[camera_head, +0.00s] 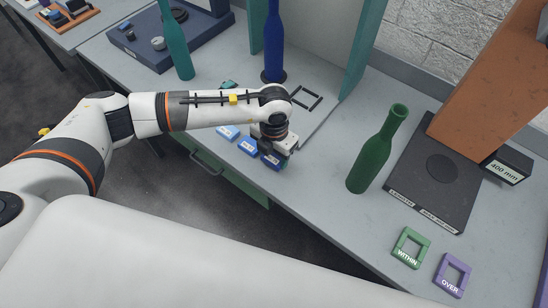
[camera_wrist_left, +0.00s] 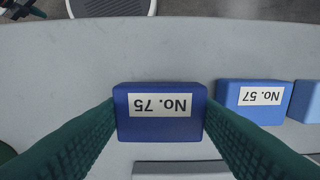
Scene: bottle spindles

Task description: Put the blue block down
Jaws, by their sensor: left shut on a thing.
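A dark blue block labelled No. 75 (camera_wrist_left: 160,128) sits between the two teal fingers of my left gripper (camera_wrist_left: 160,108) in the left wrist view. The fingers touch its two sides, and the jaws are shut on it. In the head view the left gripper (camera_head: 276,155) is near the table's front edge, with the dark blue block (camera_head: 269,161) partly hidden by it. I cannot tell whether the block touches the table. A lighter blue block labelled No. 57 (camera_wrist_left: 253,97) stands beside it, apart from it. My right gripper is not in view.
Lighter blue blocks (camera_head: 247,146) line the front edge. A dark square outline (camera_head: 305,98) lies behind the gripper. A blue bottle (camera_head: 274,45) and a green bottle (camera_head: 376,155) stand nearby. WITHIN (camera_head: 411,248) and OVER (camera_head: 452,274) frames lie at right. A drawer handle (camera_head: 206,164) juts below the edge.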

